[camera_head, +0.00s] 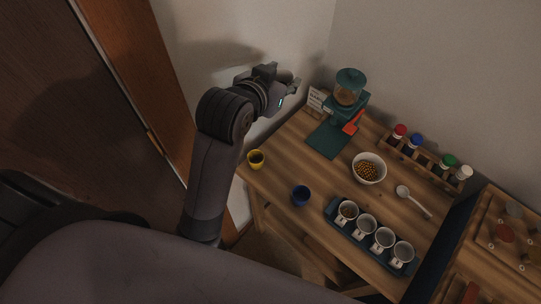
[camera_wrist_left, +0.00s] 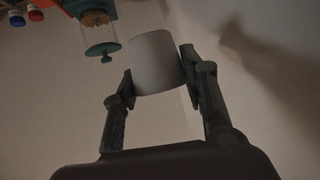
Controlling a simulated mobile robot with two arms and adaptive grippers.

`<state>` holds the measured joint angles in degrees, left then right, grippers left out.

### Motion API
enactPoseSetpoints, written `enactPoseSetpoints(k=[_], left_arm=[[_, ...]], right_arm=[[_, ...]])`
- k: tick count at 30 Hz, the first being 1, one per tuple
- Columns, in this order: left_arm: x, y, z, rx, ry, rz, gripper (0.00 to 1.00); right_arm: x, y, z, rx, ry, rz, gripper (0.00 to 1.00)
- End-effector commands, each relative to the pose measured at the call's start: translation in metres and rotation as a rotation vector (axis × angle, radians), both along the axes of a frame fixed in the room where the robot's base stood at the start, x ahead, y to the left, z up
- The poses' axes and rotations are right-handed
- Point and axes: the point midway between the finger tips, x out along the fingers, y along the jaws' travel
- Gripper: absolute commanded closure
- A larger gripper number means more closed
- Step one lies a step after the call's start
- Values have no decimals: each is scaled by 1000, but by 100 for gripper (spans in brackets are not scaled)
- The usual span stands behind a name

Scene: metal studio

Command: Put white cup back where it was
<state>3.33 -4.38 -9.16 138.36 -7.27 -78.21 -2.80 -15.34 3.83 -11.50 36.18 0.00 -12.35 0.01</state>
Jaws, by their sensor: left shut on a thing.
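My left gripper (camera_head: 290,88) is up at the wall, behind and left of the grinder, above the back left of the wooden table. In the left wrist view it is shut on the white cup (camera_wrist_left: 154,62), with one finger on each side. In the head view the cup cannot be made out; the gripper and wrist hide it. A dark tray (camera_head: 329,212) at the table's front holds a row of several white cups with labels, the leftmost with something brown in it. My right gripper is not in view.
A teal grinder (camera_head: 349,90) stands on the table (camera_head: 290,150), also visible in the left wrist view (camera_wrist_left: 103,46).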

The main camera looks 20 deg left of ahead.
Motion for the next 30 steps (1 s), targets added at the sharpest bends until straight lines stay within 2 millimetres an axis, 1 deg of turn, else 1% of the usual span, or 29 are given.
enactPoseSetpoints(k=[1,3,6,9,13,14,17,24,27,30], left_arm=[[-9,-6,-25,4,16,-21,82],[-19,-14,-49,8,15,-45,82],[-34,-24,-74,6,10,-72,82],[-45,-30,-90,1,5,-90,82],[-52,-34,-105,0,4,-99,82],[-52,-34,-110,0,3,-100,82],[-54,-34,-132,0,6,-100,82],[-53,-34,-197,0,6,-100,82],[-54,-34,-222,0,4,-100,82],[-54,-34,-242,-1,2,-100,82]], right_arm=[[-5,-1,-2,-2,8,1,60],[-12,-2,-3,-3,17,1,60],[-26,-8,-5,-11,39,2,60],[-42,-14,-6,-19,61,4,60],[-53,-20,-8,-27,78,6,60],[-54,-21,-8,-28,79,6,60],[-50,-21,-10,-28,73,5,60],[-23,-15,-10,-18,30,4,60],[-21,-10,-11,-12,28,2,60],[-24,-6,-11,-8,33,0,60]])
